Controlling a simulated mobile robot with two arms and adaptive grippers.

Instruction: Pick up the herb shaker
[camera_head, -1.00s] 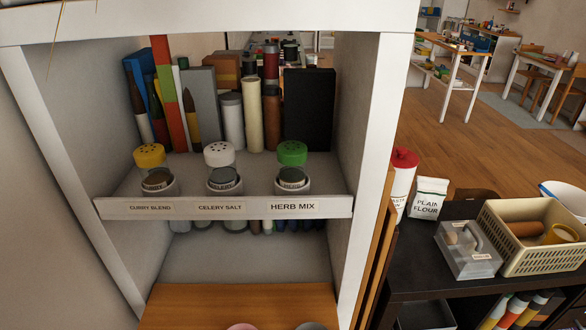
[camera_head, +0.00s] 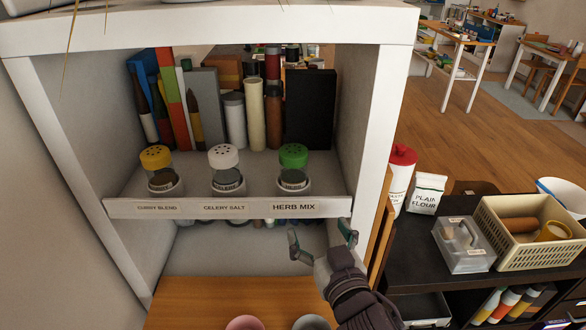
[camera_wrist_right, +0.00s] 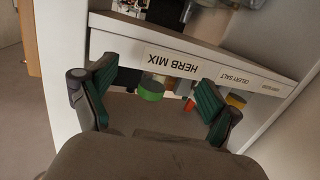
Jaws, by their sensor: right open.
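The herb shaker (camera_head: 293,169) has a green perforated lid and stands upright in the shelf cubby, behind the "HERB MIX" label on the white front strip (camera_head: 230,207). Its green lid (camera_wrist_right: 150,91) shows between my fingers in the right wrist view, beyond them. My right gripper (camera_head: 321,239) is open and empty, in front of the cubby and below the strip in the head view, apart from the shaker. The celery salt shaker (camera_head: 224,170) with a white lid and the curry blend shaker (camera_head: 158,168) with a yellow lid stand to the left. My left gripper is not in view.
The right shelf wall (camera_head: 375,140) stands close to the shaker. Books and containers (camera_head: 235,120) fill the back of the cubby. A wooden surface (camera_head: 220,303) lies below. At right, a dark unit holds a flour bag (camera_head: 427,193) and a basket (camera_head: 535,249).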

